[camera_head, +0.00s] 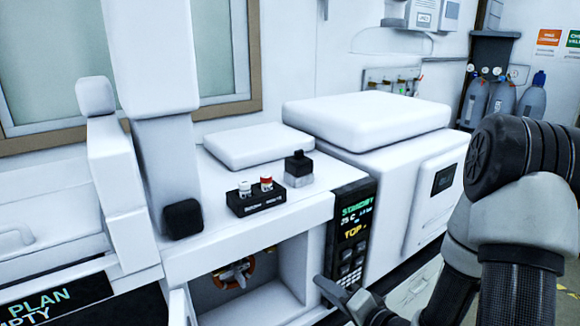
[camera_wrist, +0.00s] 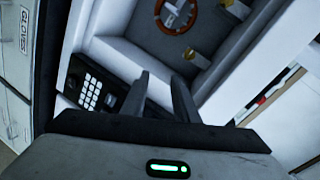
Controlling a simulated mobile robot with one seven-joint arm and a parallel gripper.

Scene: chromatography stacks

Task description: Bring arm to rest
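My gripper (camera_head: 335,291) is at the lower middle of the head view, in front of the white instrument and low beside its keypad. In the wrist view its two dark fingers (camera_wrist: 159,84) stand apart with nothing between them. My arm comes in from the right of the head view, bent at a high elbow (camera_head: 515,155). Part of the forearm near the gripper is cut off by the bottom edge of the head view.
The instrument has an open compartment (camera_head: 285,280), a lit display (camera_head: 355,215) and a keypad (camera_wrist: 90,92). A black vial rack (camera_head: 256,204) with two vials and a dark-capped bottle (camera_head: 298,170) stand on its ledge. Gas cylinders (camera_head: 502,98) stand at the back right.

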